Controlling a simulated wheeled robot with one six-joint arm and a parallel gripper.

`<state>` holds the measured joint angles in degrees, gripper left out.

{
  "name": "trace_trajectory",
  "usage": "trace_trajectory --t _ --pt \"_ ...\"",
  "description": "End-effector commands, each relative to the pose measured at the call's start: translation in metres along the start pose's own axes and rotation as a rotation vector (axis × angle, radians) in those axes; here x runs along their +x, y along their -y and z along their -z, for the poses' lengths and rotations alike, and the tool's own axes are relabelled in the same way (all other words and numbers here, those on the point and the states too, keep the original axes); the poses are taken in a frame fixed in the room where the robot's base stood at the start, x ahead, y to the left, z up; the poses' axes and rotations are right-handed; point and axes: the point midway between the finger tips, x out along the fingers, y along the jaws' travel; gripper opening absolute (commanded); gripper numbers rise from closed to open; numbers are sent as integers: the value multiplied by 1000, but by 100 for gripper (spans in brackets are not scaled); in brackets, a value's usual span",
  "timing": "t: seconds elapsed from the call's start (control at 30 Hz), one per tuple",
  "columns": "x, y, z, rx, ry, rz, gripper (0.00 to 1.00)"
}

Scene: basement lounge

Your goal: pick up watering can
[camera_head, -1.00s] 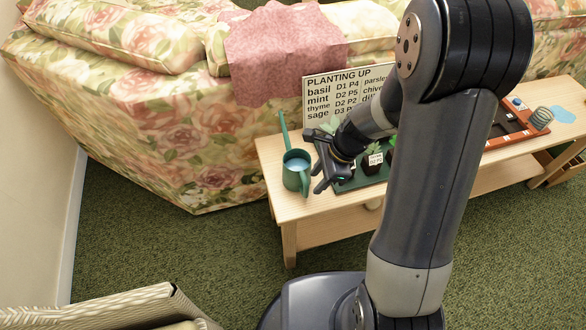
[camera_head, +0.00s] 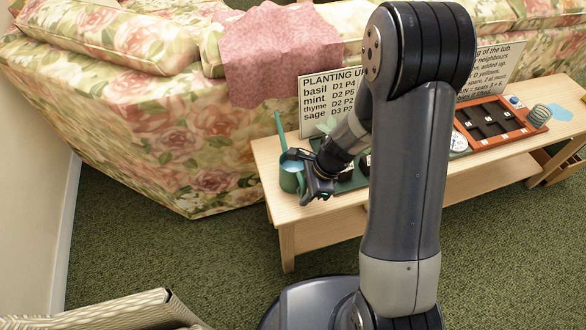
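The green watering can (camera_head: 289,184) stands at the left end of the wooden bench, with its long thin spout (camera_head: 280,133) pointing up and pale blue visible in its top. My gripper (camera_head: 298,176) is at the can's right side, overlapping it in the picture. Its fingers look spread, one near the can's top rim and one lower in front. I cannot tell whether they touch the can. The near finger hides part of the can's right side.
The wooden bench (camera_head: 262,150) also bears a green tray with plant pots, mostly behind my arm, a planting sign (camera_head: 315,93) and an orange-red tray (camera_head: 517,130). A floral sofa (camera_head: 170,135) stands close behind. Green carpet lies open in front.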

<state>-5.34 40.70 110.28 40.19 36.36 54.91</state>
Motion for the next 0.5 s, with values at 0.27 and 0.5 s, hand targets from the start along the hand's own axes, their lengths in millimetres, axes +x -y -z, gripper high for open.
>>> trace_trajectory --t 0.27,0.5 --pt "0 0 0 0 0 0 5" --pt "0 0 0 0 0 0 0"
